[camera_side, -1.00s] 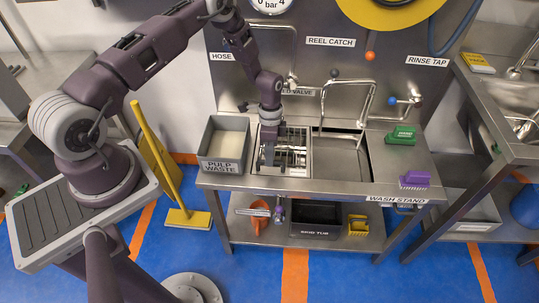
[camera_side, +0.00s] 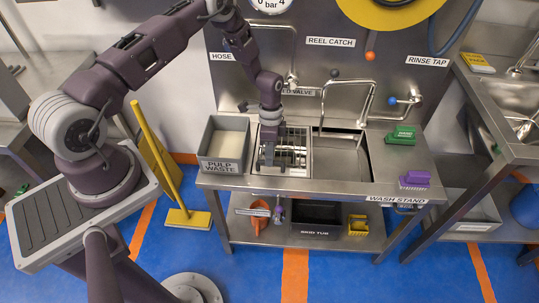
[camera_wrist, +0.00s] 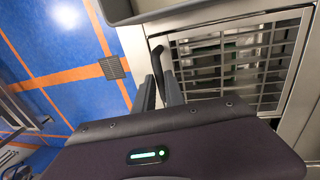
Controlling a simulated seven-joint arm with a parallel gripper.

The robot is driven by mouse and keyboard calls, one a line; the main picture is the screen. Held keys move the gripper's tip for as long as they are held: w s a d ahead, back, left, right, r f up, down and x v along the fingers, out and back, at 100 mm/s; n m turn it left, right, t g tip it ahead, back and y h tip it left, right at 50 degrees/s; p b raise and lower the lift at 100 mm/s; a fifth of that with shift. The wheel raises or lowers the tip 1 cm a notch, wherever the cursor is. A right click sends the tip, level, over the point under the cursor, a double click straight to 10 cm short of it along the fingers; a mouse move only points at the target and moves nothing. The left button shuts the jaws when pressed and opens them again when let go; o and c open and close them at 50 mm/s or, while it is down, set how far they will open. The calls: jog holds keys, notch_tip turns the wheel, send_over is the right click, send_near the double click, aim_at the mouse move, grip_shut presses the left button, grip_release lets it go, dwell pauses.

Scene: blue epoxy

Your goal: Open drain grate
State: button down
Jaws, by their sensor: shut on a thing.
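The drain grate (camera_side: 294,151) is a metal grid at the left of the wash stand, beside the pulp waste bin. In the wrist view the grate (camera_wrist: 262,62) fills the upper right, with dim shapes below its bars. A dark bar-like handle (camera_wrist: 160,62) stands at its left edge. My gripper (camera_side: 267,163) points down at the grate's left side. In the wrist view my gripper (camera_wrist: 158,80) is shut on the handle, one finger on each side. The fingers hide part of the handle. I cannot tell whether the grate is tilted.
The grey pulp waste bin (camera_side: 224,144) stands close on the left of my gripper. A bent tap pipe (camera_side: 347,83) rises right of the grate, over a basin. Green (camera_side: 402,136) and purple (camera_side: 415,180) brushes lie farther right on the wash stand (camera_side: 335,186).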

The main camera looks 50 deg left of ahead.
jog(key=shift+r, duration=0.1)
dwell(0.3)
jog(key=shift+w+a+r, duration=0.2)
jog(key=shift+a+r, duration=0.05)
jog(key=shift+r, duration=0.3)
jog(key=w+a+r, duration=0.9)
jog(key=r, duration=0.3)
jog(key=shift+a+r, duration=0.15)
jog(key=shift+a, duration=0.1)
jog(key=c, duration=1.4)
grip_release()
jog(key=shift+d, duration=0.1)
